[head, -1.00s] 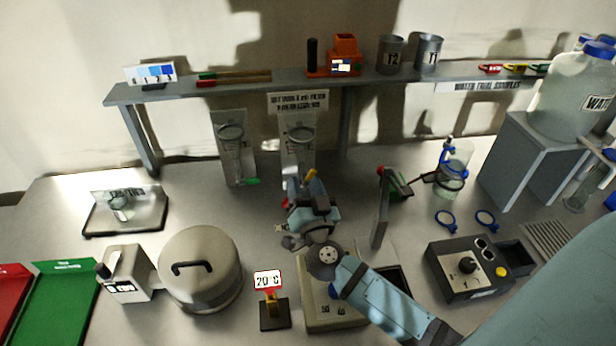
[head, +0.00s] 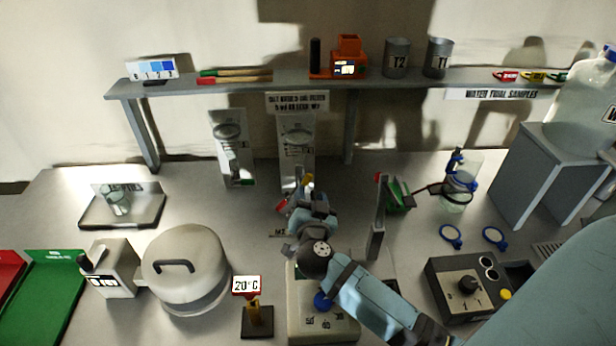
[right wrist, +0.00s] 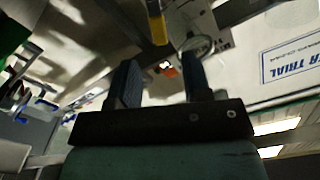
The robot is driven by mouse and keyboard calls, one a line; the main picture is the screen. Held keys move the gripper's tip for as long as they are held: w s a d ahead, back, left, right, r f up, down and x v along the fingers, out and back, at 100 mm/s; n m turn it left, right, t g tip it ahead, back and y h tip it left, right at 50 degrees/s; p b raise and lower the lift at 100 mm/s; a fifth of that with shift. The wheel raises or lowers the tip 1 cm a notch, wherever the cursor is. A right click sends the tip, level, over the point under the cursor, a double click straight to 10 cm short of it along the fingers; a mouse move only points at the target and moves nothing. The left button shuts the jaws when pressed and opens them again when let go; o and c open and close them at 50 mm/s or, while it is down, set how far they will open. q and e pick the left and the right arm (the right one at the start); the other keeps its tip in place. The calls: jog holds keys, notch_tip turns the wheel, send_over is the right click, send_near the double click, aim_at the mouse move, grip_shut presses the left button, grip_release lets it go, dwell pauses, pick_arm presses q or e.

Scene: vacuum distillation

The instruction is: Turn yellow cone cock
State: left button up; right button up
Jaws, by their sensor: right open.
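A small yellow piece (head: 308,179), which looks like the yellow cone cock, shows just beyond my right gripper (head: 303,194) in the head view. It stands in front of a clear panel with a round fitting (head: 297,135). In the right wrist view, the yellow cock (right wrist: 157,24) hangs from the top edge, beyond the fingertips and roughly in line with the gap. My right gripper (right wrist: 160,70) is open there, with nothing between its two dark fingers. My wrist hides the lower part of the setup in the head view. My left gripper is not in view.
A grey upright plate (head: 377,220) stands close to the right of my arm. A domed pot (head: 186,268) and a 20°C sign (head: 246,286) stand to the left. A control box (head: 466,290) is at the right. A shelf (head: 215,86) spans the back.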

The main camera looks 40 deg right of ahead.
aim_at(308, 179)
jog(key=x, duration=0.7)
jog(key=shift+w+d, duration=0.15)
jog(key=shift+w, duration=0.1)
grip_shut()
